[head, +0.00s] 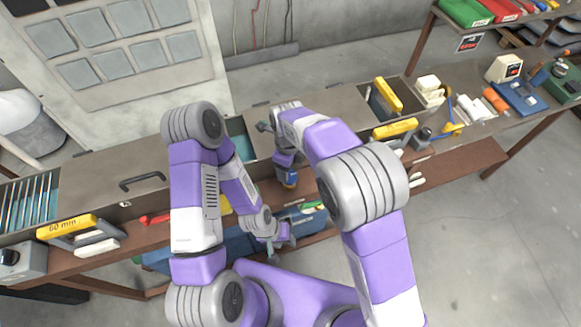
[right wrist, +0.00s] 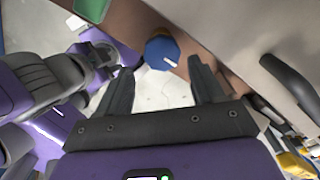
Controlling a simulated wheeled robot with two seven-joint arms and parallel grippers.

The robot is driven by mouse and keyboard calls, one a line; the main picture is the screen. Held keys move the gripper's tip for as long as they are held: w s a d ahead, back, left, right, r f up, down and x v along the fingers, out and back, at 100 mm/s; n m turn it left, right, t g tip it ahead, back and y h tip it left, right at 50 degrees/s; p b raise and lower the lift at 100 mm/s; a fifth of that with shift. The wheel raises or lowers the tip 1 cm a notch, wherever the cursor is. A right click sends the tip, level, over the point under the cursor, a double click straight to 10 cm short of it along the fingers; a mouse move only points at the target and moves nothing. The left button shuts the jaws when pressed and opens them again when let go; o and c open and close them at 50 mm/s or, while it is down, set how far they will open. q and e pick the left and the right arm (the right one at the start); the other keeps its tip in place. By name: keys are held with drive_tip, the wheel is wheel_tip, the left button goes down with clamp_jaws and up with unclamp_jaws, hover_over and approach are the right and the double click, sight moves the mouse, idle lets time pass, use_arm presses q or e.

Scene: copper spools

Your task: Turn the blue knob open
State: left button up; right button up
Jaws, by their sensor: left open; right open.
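The blue knob (right wrist: 161,51) is a faceted dial with a short white pointer line, seen in the right wrist view on the edge of a brown and grey bench. My right gripper (right wrist: 160,68) is open, its two dark fingers on either side of the knob's near edge. Whether they touch it I cannot tell; a gap shows on both sides. In the head view my right arm hides most of the knob's surroundings. My left gripper (head: 279,246) is open and empty, low in front of the bench.
A black handle (head: 142,181) is on the bench top at left. Yellow handles (head: 395,129) and tools are at right. My left arm is close beside the right gripper. Floor at right is clear.

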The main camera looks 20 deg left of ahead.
wheel_tip(320, 180, down, 5)
drive_tip(key=shift+w, duration=0.1)
drive_tip(key=shift+c, duration=0.2)
drive_tip(key=c, duration=0.7)
